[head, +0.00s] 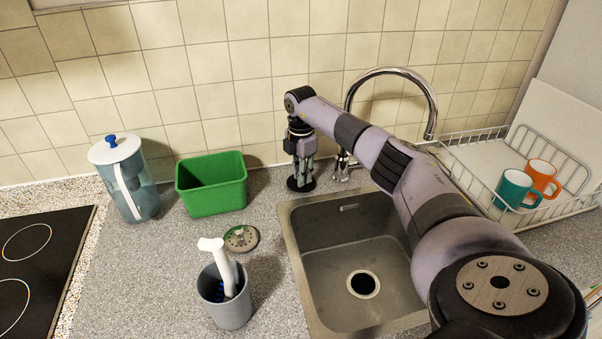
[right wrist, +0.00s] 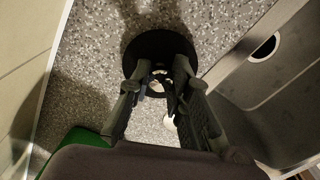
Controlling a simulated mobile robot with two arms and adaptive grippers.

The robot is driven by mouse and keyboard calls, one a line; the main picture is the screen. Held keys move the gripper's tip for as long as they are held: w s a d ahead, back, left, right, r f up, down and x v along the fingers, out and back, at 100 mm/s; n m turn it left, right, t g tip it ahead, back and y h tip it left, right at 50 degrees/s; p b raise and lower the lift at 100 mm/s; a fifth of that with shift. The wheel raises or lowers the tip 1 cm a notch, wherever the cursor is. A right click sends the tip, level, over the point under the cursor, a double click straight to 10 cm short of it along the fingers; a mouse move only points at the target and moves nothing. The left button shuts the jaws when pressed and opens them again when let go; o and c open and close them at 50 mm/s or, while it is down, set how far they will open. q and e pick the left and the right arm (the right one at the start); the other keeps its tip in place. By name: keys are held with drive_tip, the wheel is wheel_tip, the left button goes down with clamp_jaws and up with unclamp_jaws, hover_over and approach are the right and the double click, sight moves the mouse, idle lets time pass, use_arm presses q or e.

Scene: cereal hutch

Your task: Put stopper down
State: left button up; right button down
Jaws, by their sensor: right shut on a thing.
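The stopper (head: 301,184) is a round black disc at the back left corner of the sink, low at the speckled counter. My right gripper (head: 303,170) points down over it, with its fingers closed on its upper part. In the right wrist view the black stopper (right wrist: 160,55) lies between and beyond the fingertips of my right gripper (right wrist: 160,85). I cannot tell whether the stopper touches the counter. My left gripper is in neither view.
The sink (head: 320,290) has an open drain (head: 363,284). A green bin (head: 212,186), a water jug (head: 128,180), a grey cup with a brush (head: 228,310) and a round drain strainer (head: 241,239) stand left. The faucet (head: 430,110) rises behind; a dish rack (head: 480,200) with mugs is right.

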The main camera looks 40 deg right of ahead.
drive_tip(key=c, duration=1.5)
unclamp_jaws()
drive_tip(key=shift+r, duration=0.2)
drive_tip(key=shift+r+b, duration=1.15)
drive_tip(key=shift+r, duration=4.8)
